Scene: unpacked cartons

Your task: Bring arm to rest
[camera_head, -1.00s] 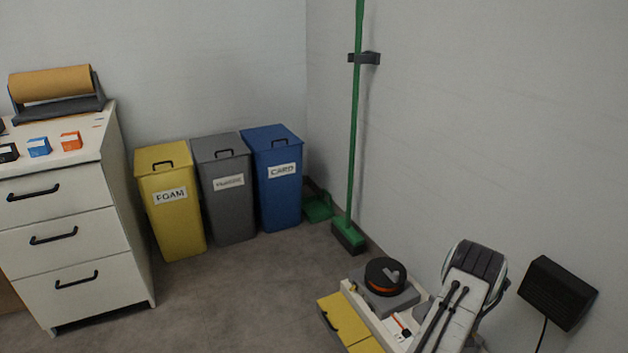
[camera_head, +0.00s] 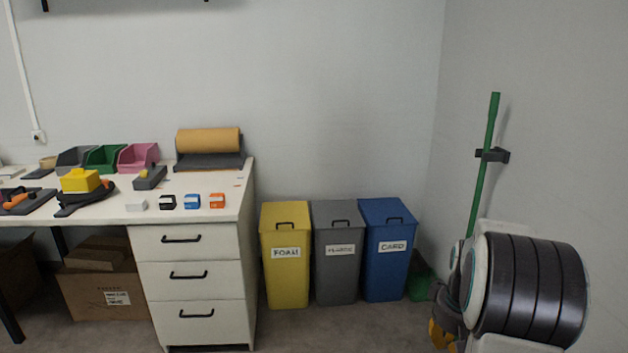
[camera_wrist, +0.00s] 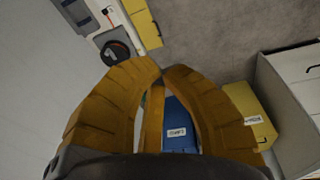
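My arm is folded up at the lower right of the head view, its dark ribbed joint close to the camera. My gripper (camera_head: 441,334) shows there only as a small ochre part below the arm, partly hidden. In the wrist view my gripper (camera_wrist: 158,70) fills the middle. The blue bin (camera_wrist: 178,112) shows through the gap behind the fingers, on the floor.
Yellow (camera_head: 285,270), grey (camera_head: 336,270) and blue (camera_head: 386,265) bins stand along the back wall. A white drawer desk (camera_head: 195,245) with small boxes and trays is at left. A green broom (camera_head: 485,160) hangs on the right wall. Floor before the bins looks clear.

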